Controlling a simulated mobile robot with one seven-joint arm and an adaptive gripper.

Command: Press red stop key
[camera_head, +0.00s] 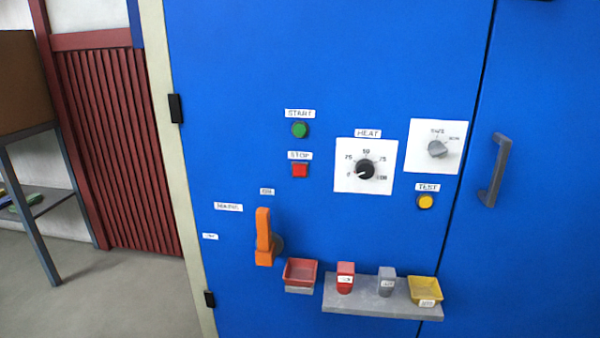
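Nothing covers the red key. My gripper does not show in this view.
Right of the key are a black HEAT dial (366,169), a grey knob (438,149) and a yellow TEST button (425,201). Below, an orange lever (264,237), a red tray (301,271) and a grey shelf (360,303) stick out. A door handle (495,170) stands right.

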